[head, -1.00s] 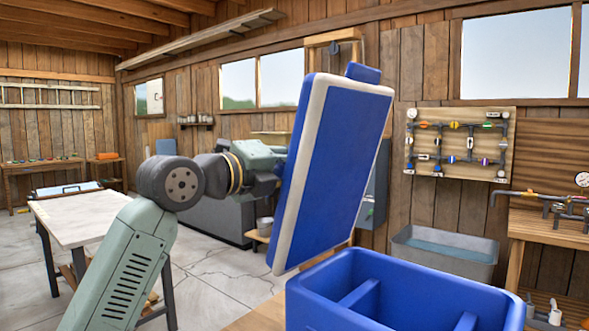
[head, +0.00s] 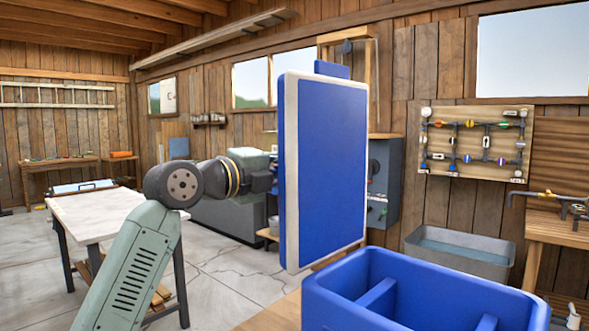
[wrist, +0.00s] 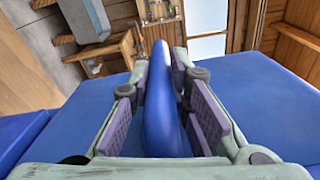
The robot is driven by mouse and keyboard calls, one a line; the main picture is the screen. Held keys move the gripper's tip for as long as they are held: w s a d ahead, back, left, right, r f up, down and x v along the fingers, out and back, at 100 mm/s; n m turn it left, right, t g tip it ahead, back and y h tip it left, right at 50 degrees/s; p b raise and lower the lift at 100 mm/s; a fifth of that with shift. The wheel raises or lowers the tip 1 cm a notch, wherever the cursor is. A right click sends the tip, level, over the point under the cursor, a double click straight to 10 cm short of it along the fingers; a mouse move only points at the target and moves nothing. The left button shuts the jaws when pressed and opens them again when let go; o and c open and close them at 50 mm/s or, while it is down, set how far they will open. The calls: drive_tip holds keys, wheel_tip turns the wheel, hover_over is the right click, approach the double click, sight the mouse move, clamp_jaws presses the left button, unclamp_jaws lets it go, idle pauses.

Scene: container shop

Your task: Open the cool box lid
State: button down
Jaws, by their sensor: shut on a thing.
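The cool box (head: 420,318) is a blue open-topped tub with inner dividers, at the bottom right of the head view. Its lid (head: 330,170) is a blue panel with a white rim, standing about upright at the tub's left and far side, so the tub's inside shows. I cannot tell how the lid joins the tub. In the wrist view my gripper (wrist: 168,80) has its purple pads on either side of a narrow blue handle (wrist: 162,105), which rises from the blue lid surface (wrist: 255,100). In the head view the lid hides my gripper's fingers.
A pale-topped table (head: 100,212) stands at left, near my arm. A grey water tank (head: 460,250) and a wooden bench (head: 555,228) are at right. A grey machine (head: 225,215) stands behind the lid. Open concrete floor (head: 225,275) lies between table and tub.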

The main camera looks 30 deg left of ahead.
drive_tip(key=shift+r, duration=0.1)
drive_tip(key=c, duration=1.5)
unclamp_jaws()
drive_tip(key=shift+s, duration=0.1)
drive_tip(key=v, duration=1.2)
